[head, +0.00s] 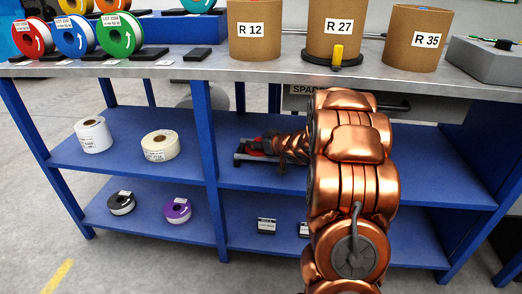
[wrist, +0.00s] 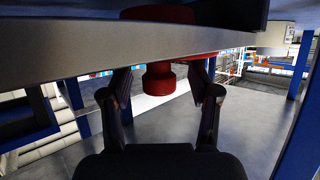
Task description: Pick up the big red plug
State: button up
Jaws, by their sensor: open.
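The big red plug (wrist: 159,82) shows in the wrist view, a thick red cylinder with a wider collar. It lies between the two dark fingers of my gripper (wrist: 160,92). The fingers are open, one on each side, with a gap visible around the plug. More red (wrist: 158,14) shows beyond a grey edge that crosses the upper picture and hides part of it.
My arm reaches under the grey worktop (head: 230,70) onto the blue middle shelf (head: 240,178). A blue post (head: 204,140) stands left of the red part. White spools (head: 93,135) stand further left.

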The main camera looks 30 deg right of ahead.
grip_shut()
dwell(0.3)
jog(key=shift+r, duration=0.15)
